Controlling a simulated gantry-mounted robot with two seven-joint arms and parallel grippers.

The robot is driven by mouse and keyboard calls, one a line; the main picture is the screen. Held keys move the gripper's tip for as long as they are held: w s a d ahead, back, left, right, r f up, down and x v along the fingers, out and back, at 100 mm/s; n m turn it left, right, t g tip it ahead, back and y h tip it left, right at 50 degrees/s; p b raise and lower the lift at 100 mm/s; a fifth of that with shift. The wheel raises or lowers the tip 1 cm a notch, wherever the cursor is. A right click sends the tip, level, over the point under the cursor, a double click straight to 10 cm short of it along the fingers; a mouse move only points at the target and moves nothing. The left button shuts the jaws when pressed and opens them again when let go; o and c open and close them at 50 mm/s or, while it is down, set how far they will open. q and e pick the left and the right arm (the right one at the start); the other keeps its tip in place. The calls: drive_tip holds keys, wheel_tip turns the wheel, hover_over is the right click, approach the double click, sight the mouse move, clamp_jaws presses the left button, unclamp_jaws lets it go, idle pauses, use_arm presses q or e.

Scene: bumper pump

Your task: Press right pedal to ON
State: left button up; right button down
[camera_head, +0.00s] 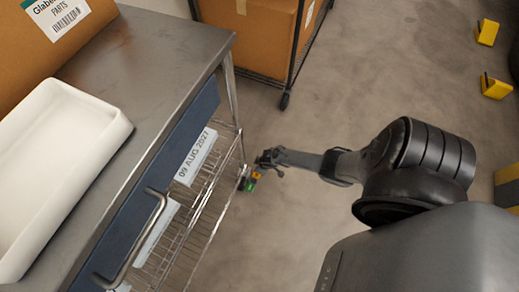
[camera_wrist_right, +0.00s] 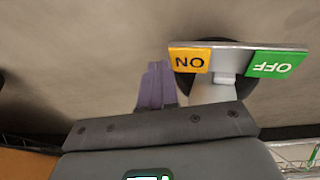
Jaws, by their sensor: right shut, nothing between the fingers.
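The pedal (camera_head: 250,182) shows small near the floor beside the cart's leg in the head view. In the right wrist view it is a light bar with a yellow ON end (camera_wrist_right: 188,60) and a green OFF end (camera_wrist_right: 275,65), lettering upside down. A black round part, perhaps a wheel, is partly hidden behind it. My right gripper (camera_head: 260,160) reaches in from the right, close to the pedal. Its fingers (camera_wrist_right: 156,80) are shut and empty, just left of the ON end in the wrist view. Whether they touch it I cannot tell. My left gripper is not in view.
A metal cart (camera_head: 160,60) with a wire lower shelf (camera_head: 205,190), a blue drawer front (camera_head: 150,195) and a white tray (camera_head: 120,122) fills the left. A rack with a carton (camera_head: 265,40) stands behind. Yellow blocks (camera_head: 487,32) lie far right. The middle floor is clear.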

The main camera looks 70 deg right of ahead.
drive_tip(key=shift+r, duration=0.15)
drive_tip(key=s+d+r+p, duration=0.1)
drive_tip(key=d+r+p, duration=0.1)
drive_tip(key=r+p, duration=0.3)
drive_tip(key=s+d+r+p, duration=0.1)
drive_tip(key=d+r+p, duration=0.1)
drive_tip(key=r+p, duration=0.4)
drive_tip(key=shift+s+d+r, duration=0.25)
drive_tip(key=shift+s+r, duration=0.15)
drive_tip(key=shift+r, duration=0.35)
